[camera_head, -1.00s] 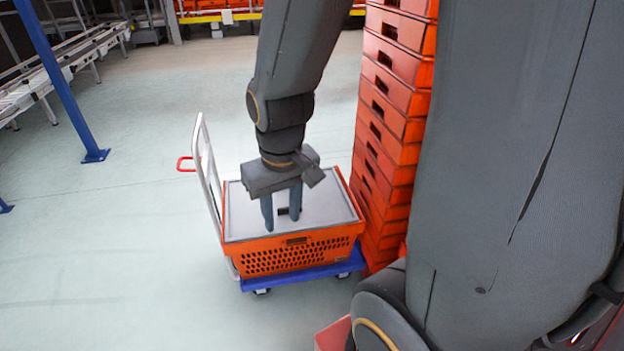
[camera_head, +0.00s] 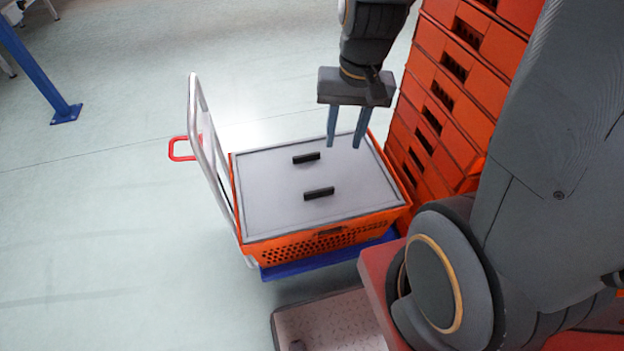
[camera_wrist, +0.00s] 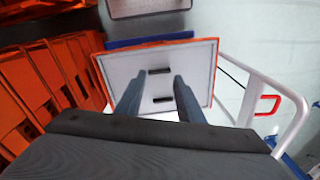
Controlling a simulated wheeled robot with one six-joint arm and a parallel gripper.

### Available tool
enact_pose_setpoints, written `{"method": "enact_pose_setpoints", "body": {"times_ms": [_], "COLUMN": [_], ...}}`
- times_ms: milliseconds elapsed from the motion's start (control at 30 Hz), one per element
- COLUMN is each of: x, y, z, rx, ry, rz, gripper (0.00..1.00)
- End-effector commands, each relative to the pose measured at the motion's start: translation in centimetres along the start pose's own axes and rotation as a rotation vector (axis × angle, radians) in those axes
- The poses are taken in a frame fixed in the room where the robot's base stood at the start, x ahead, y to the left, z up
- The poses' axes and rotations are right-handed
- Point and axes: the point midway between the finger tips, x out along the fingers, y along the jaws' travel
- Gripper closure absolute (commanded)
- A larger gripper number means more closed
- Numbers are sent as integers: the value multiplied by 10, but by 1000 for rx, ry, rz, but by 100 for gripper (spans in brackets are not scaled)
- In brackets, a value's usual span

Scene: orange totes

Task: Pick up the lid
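The grey lid (camera_head: 270,190) lies flat on an orange tote (camera_head: 330,241) and has two black handles, one (camera_head: 306,158) farther back and one (camera_head: 319,193) nearer the front. My gripper (camera_head: 344,140) is above the back right part of the lid, apart from it, with its two blue-grey fingers spread and nothing between them. In the wrist view the lid (camera_wrist: 190,66) shows beyond the open fingers, with both handles in the gap between them.
The tote stands on a blue cart (camera_head: 300,267) with a grey push handle (camera_head: 205,140) on its left. A tall stack of orange totes (camera_head: 450,95) stands close on the right. A blue post (camera_head: 35,75) is at the far left. The floor on the left is clear.

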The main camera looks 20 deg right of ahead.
Motion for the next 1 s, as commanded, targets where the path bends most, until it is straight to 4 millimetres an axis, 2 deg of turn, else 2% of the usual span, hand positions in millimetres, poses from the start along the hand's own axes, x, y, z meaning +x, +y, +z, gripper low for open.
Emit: {"method": "enact_pose_setpoints", "body": {"times_ms": [33,600,800,1000], "x": [30,231,285,308], "y": [3,10,12,13], "z": [-10,-92,-117,-129], "rx": [79,939,1172,1286], "ry": [-20,-233,-298,-333], "rz": [-9,-118,-148,-163], "gripper": [66,66,66,66]}}
